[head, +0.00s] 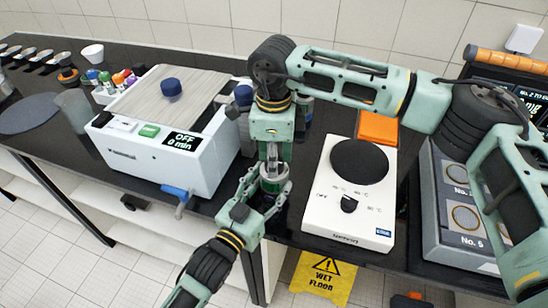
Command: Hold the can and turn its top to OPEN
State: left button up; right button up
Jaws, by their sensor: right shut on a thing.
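I cannot read any OPEN mark or how far the top is turned. My left gripper (264,198) comes up from below, with its fingers to either side of the can's lower body. Whether those fingers touch the can or stand slightly apart is too small to tell.
A white sieve shaker (165,165) with an "OFF 0 min" display stands to the left. A white hotplate (345,215) stands close on the right, with an orange object (378,127) behind it. A grey case (455,235) is farther right. A yellow wet-floor sign (323,280) stands below the bench.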

jog(key=o, duration=1)
jog(key=shift+s+a+r, duration=0.1)
jog(key=shift+s+a, duration=0.2)
jog(key=shift+o, duration=0.2)
jog(key=shift+w, duration=0.1)
jog(key=shift+d, duration=0.15)
notch_tip(320, 180, up, 12)
